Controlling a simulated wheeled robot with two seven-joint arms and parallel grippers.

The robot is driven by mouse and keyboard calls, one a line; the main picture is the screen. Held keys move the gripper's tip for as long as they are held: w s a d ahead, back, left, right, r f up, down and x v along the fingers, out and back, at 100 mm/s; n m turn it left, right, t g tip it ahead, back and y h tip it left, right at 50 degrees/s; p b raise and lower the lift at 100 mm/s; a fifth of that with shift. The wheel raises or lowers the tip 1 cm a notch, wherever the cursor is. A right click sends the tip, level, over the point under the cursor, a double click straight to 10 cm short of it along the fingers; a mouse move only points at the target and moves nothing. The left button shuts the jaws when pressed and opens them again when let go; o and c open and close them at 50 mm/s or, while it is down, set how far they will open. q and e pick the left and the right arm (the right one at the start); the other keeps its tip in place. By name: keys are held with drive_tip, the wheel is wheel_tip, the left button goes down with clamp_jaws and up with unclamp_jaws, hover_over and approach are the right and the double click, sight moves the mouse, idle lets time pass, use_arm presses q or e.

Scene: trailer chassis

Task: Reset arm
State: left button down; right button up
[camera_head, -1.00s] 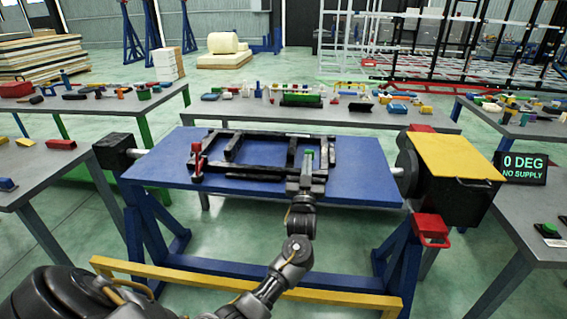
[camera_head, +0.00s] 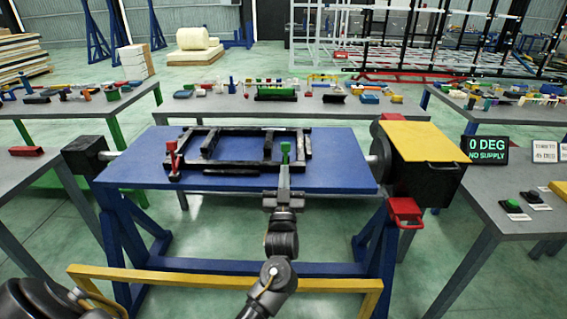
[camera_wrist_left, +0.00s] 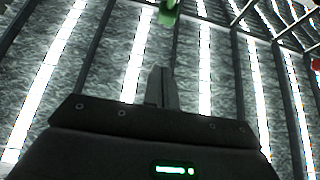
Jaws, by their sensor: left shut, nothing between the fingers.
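My left gripper (camera_head: 284,170) is at the front edge of the blue table, its fingers pointing away from me. In the left wrist view its fingers (camera_wrist_left: 161,88) are shut together and empty. The black chassis frame (camera_head: 240,171) lies on the blue table (camera_head: 338,180). A green upright piece (camera_head: 285,149) stands at the frame's right part, just beyond the fingertips in the picture. A green piece (camera_wrist_left: 168,12) also shows past the fingertips in the left wrist view. A red upright piece (camera_head: 173,160) stands at the frame's left. My right gripper is out of view.
A black housing with a yellow top (camera_head: 418,143) and a red handle (camera_head: 404,211) stand at the right. A display (camera_head: 485,150) reads 0 DEG. Green and dark buttons (camera_head: 511,205) sit on the right bench. A yellow beam (camera_head: 210,283) crosses low in front. Tool-covered benches stand behind.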

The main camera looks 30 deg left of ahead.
use_arm(q)
drive_tip(key=b+v, duration=0.1)
drive_tip(key=v, duration=0.3)
drive_tip(key=shift+s+d, duration=0.1)
drive_tip(key=shift+d, duration=0.05)
